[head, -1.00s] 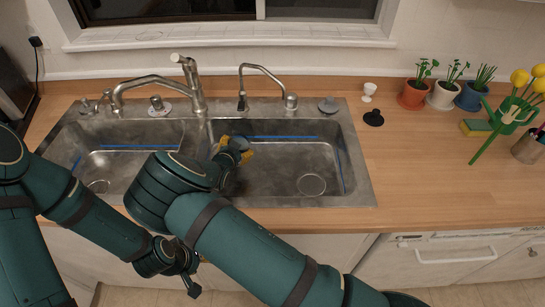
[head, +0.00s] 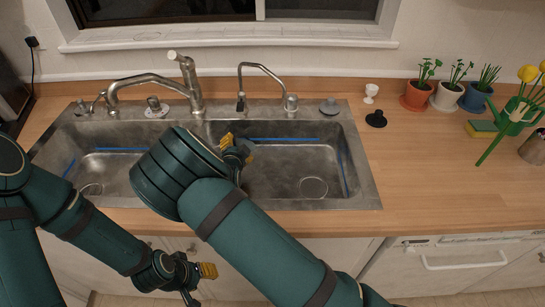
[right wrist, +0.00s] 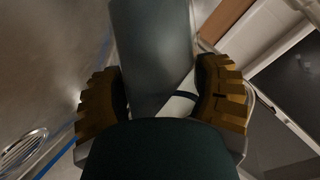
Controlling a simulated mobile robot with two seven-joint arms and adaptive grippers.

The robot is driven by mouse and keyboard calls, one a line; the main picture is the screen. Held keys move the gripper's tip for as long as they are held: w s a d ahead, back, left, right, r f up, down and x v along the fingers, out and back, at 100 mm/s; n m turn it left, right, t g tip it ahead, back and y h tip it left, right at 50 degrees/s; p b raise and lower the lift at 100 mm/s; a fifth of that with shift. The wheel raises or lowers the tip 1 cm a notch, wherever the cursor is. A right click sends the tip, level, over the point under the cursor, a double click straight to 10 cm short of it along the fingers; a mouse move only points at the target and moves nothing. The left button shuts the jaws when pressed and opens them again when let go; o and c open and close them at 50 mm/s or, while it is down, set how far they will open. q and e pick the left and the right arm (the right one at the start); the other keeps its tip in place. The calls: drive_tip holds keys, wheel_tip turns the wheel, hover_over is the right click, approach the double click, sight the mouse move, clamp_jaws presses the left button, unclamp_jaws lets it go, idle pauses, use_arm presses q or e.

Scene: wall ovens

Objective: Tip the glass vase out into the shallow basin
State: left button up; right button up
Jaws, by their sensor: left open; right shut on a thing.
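My right gripper (head: 237,150) is over the double sink, near the divider and the left part of the right-hand basin (head: 290,175). In the right wrist view its yellow-padded fingers (right wrist: 160,90) stand on either side of a grey-green, see-through glass vase (right wrist: 150,45), shut on it. The vase's far end and mouth are out of that view. In the head view the vase is mostly hidden by my right arm and fingers. My left gripper (head: 195,275) is open and empty, low in front of the counter's edge. I cannot tell whether the vase holds anything.
The left-hand basin (head: 105,165) is partly hidden by my right arm. A large faucet (head: 190,85) and a thin spout (head: 262,68) stand behind the basins. Potted plants (head: 445,95) and a sponge (head: 481,128) are at the right. The counter right of the sink has free room.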

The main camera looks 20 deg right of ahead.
sight(240, 140)
drive_tip(key=shift+w+a+m+t+b, duration=0.1)
drive_tip(key=shift+a+m+t+b, duration=0.1)
drive_tip(key=shift+m+t+b, duration=0.3)
idle(0.6)
drive_tip(key=shift+w+a+r+m+y, duration=0.15)
drive_tip(key=shift+r+m+y, duration=0.35)
drive_tip(key=shift+r+m, duration=0.25)
idle(0.4)
drive_tip(key=shift+m+t, duration=0.6)
drive_tip(key=shift+m, duration=0.05)
idle(0.5)
drive_tip(key=shift+s+d+r+m+t+y+b, duration=0.35)
drive_tip(key=shift+d+r+m+b, duration=0.3)
drive_tip(key=shift+b, duration=0.6)
drive_tip(key=shift+s+d+r+m+t+b, duration=0.15)
drive_tip(key=shift+r+m+b, duration=0.3)
drive_tip(key=shift+b, duration=0.5)
drive_tip(key=shift+a+r+m+t+b, duration=0.1)
drive_tip(key=shift+r+m+b, duration=0.3)
drive_tip(key=shift+b, duration=0.55)
drive_tip(key=shift+s+d+r+b, duration=0.1)
drive_tip(key=shift+d+r+b, duration=0.15)
drive_tip(key=shift+b, duration=0.35)
drive_tip(key=shift+r+m+y, duration=0.2)
drive_tip(key=shift+m+y, duration=0.1)
drive_tip(key=shift+y, duration=0.05)
